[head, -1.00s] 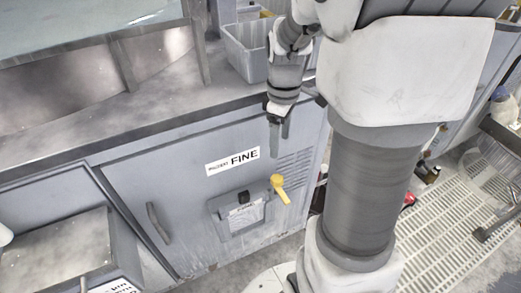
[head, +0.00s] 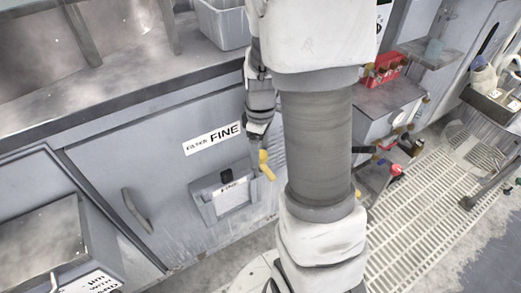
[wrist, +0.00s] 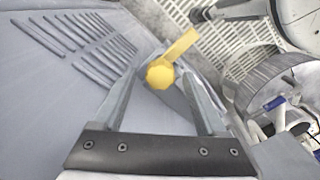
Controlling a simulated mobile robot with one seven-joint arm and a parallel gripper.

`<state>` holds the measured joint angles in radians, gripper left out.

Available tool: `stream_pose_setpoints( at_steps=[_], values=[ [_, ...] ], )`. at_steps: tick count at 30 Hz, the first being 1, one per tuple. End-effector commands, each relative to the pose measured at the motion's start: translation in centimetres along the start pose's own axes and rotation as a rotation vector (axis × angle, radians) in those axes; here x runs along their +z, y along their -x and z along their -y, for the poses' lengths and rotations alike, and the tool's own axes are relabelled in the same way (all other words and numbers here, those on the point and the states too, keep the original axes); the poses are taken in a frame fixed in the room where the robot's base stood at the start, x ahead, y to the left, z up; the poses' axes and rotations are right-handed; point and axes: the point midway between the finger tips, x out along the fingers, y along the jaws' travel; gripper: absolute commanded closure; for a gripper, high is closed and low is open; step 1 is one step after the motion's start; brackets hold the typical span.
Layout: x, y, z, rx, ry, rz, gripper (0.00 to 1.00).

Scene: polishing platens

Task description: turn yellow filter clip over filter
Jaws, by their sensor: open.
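The yellow filter clip (head: 265,165) sits at the right upper corner of the filter holder on the cabinet front, its arm pointing down and right. The filter (head: 231,196) is a grey panel with a white label and a dark knob, in the cabinet front. My gripper (head: 262,138) is just above the clip in the head view. In the wrist view my gripper (wrist: 163,88) is open, and the clip (wrist: 170,66) shows between its two fingers near their tips. I cannot tell whether a finger touches the clip. The filter is not clearly visible in the wrist view.
The cabinet (head: 112,150) has a FINE label (head: 212,138) above the filter and a curved handle (head: 136,211) at left. A vent (wrist: 75,35) lies beside the clip in the wrist view. A grated floor (head: 430,220) and red bin (head: 386,69) are at right.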

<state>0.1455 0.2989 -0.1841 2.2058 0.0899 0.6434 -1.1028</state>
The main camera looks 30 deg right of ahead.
Motion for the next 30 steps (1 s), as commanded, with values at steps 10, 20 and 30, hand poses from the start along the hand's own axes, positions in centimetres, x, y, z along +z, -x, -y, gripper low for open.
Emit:
stream_pose_setpoints(
  at_steps=[10, 20, 30],
  values=[
    [0.0, 0.03, 0.0, 0.0, 0.0, 0.0, 0.72],
    [0.0, 0.05, 0.01, 0.0, -0.003, 0.0, 1.0],
    [0.01, 0.18, 0.01, -0.001, -0.113, 0.001, 1.0]
  ],
)
